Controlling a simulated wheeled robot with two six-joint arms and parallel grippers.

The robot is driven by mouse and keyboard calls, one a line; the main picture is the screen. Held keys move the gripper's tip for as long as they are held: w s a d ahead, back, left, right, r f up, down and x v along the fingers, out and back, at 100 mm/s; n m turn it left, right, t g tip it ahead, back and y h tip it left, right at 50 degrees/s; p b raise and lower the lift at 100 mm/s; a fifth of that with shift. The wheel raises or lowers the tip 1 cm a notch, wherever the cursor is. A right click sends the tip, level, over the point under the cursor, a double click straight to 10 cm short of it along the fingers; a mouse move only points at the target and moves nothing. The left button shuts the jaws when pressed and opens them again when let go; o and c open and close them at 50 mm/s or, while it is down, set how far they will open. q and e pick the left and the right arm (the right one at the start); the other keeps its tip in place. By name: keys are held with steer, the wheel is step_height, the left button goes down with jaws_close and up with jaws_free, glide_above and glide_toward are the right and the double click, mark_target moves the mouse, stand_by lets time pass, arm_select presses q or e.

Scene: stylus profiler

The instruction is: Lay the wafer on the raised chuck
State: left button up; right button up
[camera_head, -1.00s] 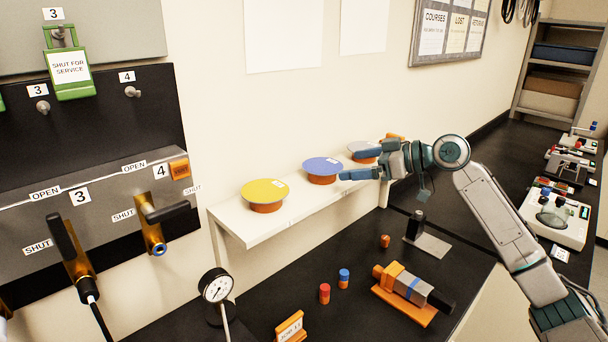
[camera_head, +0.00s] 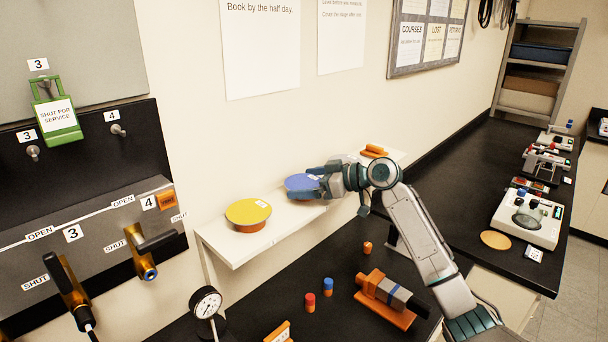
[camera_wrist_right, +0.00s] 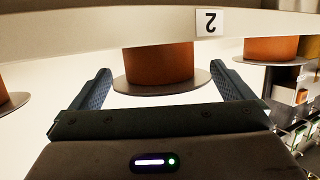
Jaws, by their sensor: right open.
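A yellow disc (camera_head: 248,211) and a blue disc (camera_head: 297,182) with small white labels rest on orange supports on the white shelf. My right gripper (camera_head: 309,182) is open at the blue disc, partly covering it. In the right wrist view, a grey-looking disc face (camera_wrist_right: 163,85) and its orange support (camera_wrist_right: 158,62) sit between the spread fingers, seemingly apart from them. A gold disc (camera_head: 495,240) lies on the right bench beside a white instrument (camera_head: 528,216) with a round grey plate. I cannot tell which disc is the wafer or which part is the raised chuck.
The white shelf (camera_head: 228,248) has an orange object (camera_head: 374,151) at its far end. On the black bench below are a dial gauge (camera_head: 207,303), red-topped (camera_head: 310,302) and blue-topped (camera_head: 328,287) cylinders, and an orange-based device (camera_head: 384,301). A valve panel (camera_head: 88,225) stands left.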

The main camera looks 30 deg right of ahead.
steer(key=shift+w+a+f, duration=0.2)
steer(key=shift+w+a, duration=0.2)
steer(key=shift+w, duration=0.05)
steer(key=shift+s+d, duration=0.1)
steer(key=shift+c, duration=0.7)
arm_select(q)
steer(key=shift+s+a+r, duration=0.1)
steer(key=shift+s+r, duration=0.2)
steer(key=shift+s, duration=0.05)
arm_select(e)
steer(key=c, duration=0.6)
steer(key=shift+o, duration=0.2)
steer(key=shift+r+b, duration=0.65)
steer(key=shift+r, duration=0.05)
steer(key=shift+s+r+b, duration=0.2)
steer(key=shift+r+b, duration=0.65)
steer(key=shift+r, duration=0.05)
arm_select(q)
step_height(320, 180, down, 9)
steer(key=b, duration=0.6)
steer(key=shift+f, duration=0.15)
arm_select(e)
steer(key=s+a+r, duration=0.1)
steer(key=s+a, duration=0.1)
steer(key=s, duration=0.5)
steer(key=s+a, duration=0.2)
steer(key=s, duration=0.6)
steer(key=shift+r, duration=0.4)
